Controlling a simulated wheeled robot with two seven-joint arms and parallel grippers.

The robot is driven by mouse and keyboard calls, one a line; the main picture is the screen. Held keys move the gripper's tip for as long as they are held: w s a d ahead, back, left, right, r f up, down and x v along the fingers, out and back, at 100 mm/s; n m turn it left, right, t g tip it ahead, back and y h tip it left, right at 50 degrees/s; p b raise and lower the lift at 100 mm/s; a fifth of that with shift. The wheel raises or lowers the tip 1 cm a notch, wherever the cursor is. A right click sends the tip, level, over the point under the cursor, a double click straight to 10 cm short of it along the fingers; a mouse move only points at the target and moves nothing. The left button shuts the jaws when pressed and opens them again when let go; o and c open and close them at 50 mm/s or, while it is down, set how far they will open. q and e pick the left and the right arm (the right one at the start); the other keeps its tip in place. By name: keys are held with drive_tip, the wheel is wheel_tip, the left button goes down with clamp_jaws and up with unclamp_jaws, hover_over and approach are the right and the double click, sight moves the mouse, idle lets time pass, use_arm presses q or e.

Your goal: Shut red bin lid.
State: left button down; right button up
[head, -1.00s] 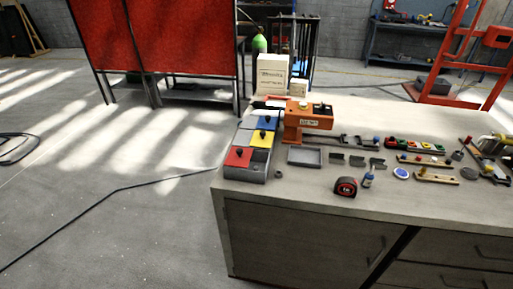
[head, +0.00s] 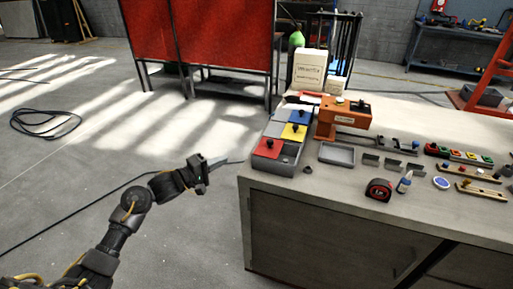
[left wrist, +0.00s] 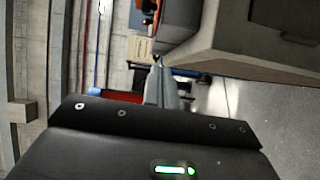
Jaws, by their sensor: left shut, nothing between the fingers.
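A grey bin box (head: 272,168) stands at the near left corner of the workbench. The red lid (head: 267,147) with a dark knob lies over the left part of its front row; the right part of that row shows uncovered grey. A yellow lid (head: 293,132) and a blue lid (head: 300,116) sit farther back on the right side. My left gripper (head: 217,160) is shut and empty, left of the bench and the bin, apart from both. Its fingers show in the left wrist view (left wrist: 163,84). My right gripper is not in view.
A tape measure (head: 378,190) is near the front edge. Open floor lies left of the bench.

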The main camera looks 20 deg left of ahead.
sight(257, 149)
use_arm(q)
drive_tip(key=shift+h, duration=0.5)
drive_tip(key=w+d+r, duration=0.1)
drive_tip(key=w+d, duration=0.1)
drive_tip(key=w+d+r+p, duration=0.1)
drive_tip(key=w+d, duration=0.1)
drive_tip(key=w, duration=0.1)
drive_tip(key=w+d+r+p, duration=0.1)
drive_tip(key=w+d, duration=0.1)
drive_tip(key=w, duration=0.1)
drive_tip(key=shift+d+r, duration=0.25)
drive_tip(key=shift+d, duration=0.05)
drive_tip(key=shift+w+d+p, duration=0.1)
drive_tip(key=shift+d+p, duration=0.35)
drive_tip(key=shift+d, duration=1.35)
drive_tip(key=shift+w+d+f, duration=0.1)
drive_tip(key=shift+f, duration=0.05)
